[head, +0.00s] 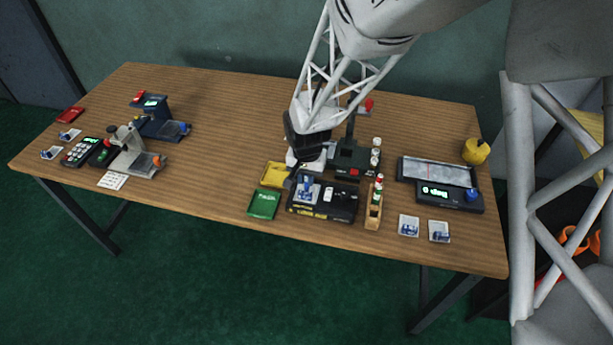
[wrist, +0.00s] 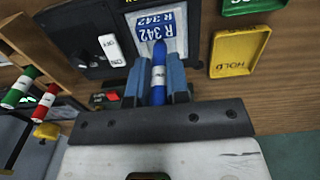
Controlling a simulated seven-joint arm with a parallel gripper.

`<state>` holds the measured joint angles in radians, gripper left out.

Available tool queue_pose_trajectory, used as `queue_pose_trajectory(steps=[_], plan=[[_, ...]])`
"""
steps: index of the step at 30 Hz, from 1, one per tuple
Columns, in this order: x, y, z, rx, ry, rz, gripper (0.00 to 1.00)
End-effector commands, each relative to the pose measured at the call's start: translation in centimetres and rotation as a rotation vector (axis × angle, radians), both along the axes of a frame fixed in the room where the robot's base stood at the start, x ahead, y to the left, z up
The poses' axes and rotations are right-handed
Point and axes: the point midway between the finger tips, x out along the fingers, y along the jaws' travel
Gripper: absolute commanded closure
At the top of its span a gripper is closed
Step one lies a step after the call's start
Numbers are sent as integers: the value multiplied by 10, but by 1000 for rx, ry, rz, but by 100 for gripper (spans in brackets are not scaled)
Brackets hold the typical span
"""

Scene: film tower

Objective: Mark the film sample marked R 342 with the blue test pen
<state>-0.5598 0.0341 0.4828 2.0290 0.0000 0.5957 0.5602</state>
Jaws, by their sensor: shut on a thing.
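My gripper (wrist: 158,75) is shut on the blue test pen (wrist: 158,87), a blue barrel with a white band. The pen's blue tip points at the film sample marked R 342 (wrist: 174,38), a clear piece with a blue label and white and dark lettering. The tip overlaps the sample's edge in the wrist view; I cannot tell whether it touches. The sample lies on a black device (head: 338,203), which has a white OFF/ON switch (wrist: 112,50). In the head view the sample (head: 314,192) shows below my gripper, and the pen is hard to make out.
A yellow HOLD tray (wrist: 233,54) and a green tray (head: 264,205) sit left of the device in the head view. A wooden rack (head: 373,213) with green and red pens stands to its right. Two other samples (head: 409,226) (head: 439,232) lie near the front edge.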

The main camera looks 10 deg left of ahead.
Motion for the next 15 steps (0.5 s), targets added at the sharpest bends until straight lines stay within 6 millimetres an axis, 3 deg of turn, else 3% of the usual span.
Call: queue_pose_trajectory(steps=[15], plan=[[0,-4,-1,-1,2,0,100]])
